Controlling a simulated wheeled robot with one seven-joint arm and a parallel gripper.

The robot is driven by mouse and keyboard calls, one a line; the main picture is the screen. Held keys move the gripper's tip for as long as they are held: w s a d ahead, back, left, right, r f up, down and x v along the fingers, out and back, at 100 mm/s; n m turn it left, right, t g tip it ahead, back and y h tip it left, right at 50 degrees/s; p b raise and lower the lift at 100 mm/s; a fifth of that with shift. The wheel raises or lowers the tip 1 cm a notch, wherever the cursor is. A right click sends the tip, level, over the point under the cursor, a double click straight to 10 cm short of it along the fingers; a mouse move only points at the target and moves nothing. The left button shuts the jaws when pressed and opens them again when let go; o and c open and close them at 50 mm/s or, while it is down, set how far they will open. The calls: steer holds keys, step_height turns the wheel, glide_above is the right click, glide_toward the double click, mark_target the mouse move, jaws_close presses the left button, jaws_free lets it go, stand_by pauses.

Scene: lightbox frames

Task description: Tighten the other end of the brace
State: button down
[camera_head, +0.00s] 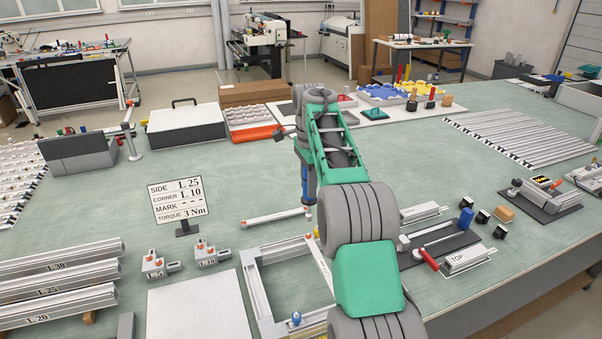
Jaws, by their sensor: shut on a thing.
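The light metal frame (250,282) lies on the green bench at the bottom middle. A slim pale bar, apparently the brace (320,262), slants across its upper right corner. My arm hides the frame's right side and the brace's lower end. My gripper (307,186) points down behind the frame. It is small and partly hidden by my arm. It appears shut on a slim blue tool (304,174), held upright above the bench. The tool's tip is near the right end of a loose pale bar (273,216) with orange ends; I cannot tell whether they touch.
A sign (178,200) reads side L 25, corner L 10, torque 3 Nm. Labelled profiles (60,290) lie at left, beside small bracket blocks (210,254) and a white plate (203,307). A red-handled tool (428,259) and dark tray (440,245) are right of my arm.

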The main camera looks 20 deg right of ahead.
mark_target(308, 204)
steer(key=shift+w+r, duration=0.1)
steer(key=shift+b, duration=0.5)
step_height(308, 204, down, 5)
steer(key=b, duration=0.4)
steer(key=shift+r+b, duration=0.1)
steer(key=shift+b, duration=0.2)
steer(key=shift+f+b, duration=1.2)
stand_by(0.7)
steer(key=shift+s+a+f, duration=0.1)
steer(key=shift+s+f, duration=0.2)
steer(key=shift+f, duration=0.15)
stand_by(0.9)
steer(key=shift+r, duration=0.1)
